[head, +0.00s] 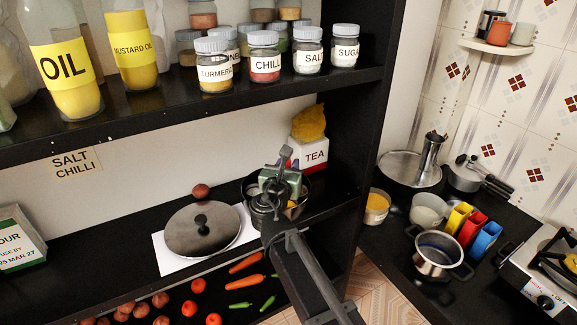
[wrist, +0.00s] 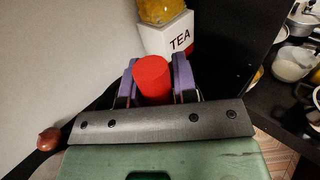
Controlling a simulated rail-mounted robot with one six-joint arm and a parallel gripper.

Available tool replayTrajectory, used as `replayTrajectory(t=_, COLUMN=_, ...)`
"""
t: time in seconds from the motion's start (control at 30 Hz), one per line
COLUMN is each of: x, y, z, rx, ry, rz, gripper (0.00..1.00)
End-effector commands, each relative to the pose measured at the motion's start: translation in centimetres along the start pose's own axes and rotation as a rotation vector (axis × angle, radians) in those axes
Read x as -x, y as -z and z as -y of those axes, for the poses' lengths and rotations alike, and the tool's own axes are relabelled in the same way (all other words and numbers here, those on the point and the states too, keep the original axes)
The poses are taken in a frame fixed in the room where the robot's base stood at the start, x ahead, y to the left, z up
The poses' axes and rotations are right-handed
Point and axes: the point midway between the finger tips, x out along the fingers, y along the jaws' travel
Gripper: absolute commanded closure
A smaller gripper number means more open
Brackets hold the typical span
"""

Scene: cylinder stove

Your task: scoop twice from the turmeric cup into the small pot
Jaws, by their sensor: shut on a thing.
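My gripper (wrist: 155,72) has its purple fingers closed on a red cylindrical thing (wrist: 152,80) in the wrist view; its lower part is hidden. In the head view my gripper (head: 273,188) is over a dark metal vessel (head: 304,195) on the lower shelf, and the red thing cannot be made out there. A cup with orange-yellow contents (head: 377,203), which looks like the turmeric cup, stands at the left of the counter. A small steel pot (head: 438,262) with two side handles sits on the counter, apart from my gripper.
Yellow (head: 458,217), red (head: 472,229) and blue (head: 486,241) containers stand behind the pot. A whitish cup (head: 428,210) is beside them, and a stove (head: 545,290) is right. A TEA box (head: 310,154) and shelf upright (head: 352,120) stand near my gripper.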

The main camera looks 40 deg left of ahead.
Motion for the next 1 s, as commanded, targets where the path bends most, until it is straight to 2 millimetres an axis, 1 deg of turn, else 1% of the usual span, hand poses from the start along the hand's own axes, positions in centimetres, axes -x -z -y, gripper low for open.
replayTrajectory(t=0.03, x=0.0, y=1.3, z=0.0, rx=0.0, ry=0.0, rz=0.0, gripper=1.0)
replayTrajectory(t=0.3, x=0.0, y=4.4, z=0.0, rx=0.0, ry=0.0, rz=0.0, gripper=1.0)
replayTrajectory(t=0.4, x=0.0, y=5.1, z=0.0, rx=0.0, ry=0.0, rz=0.0, gripper=1.0)
replayTrajectory(t=0.5, x=0.0, y=5.4, z=0.0, rx=0.0, ry=0.0, rz=0.0, gripper=1.0)
replayTrajectory(t=1.0, x=0.0, y=5.3, z=0.0, rx=0.0, ry=0.0, rz=0.0, gripper=1.0)
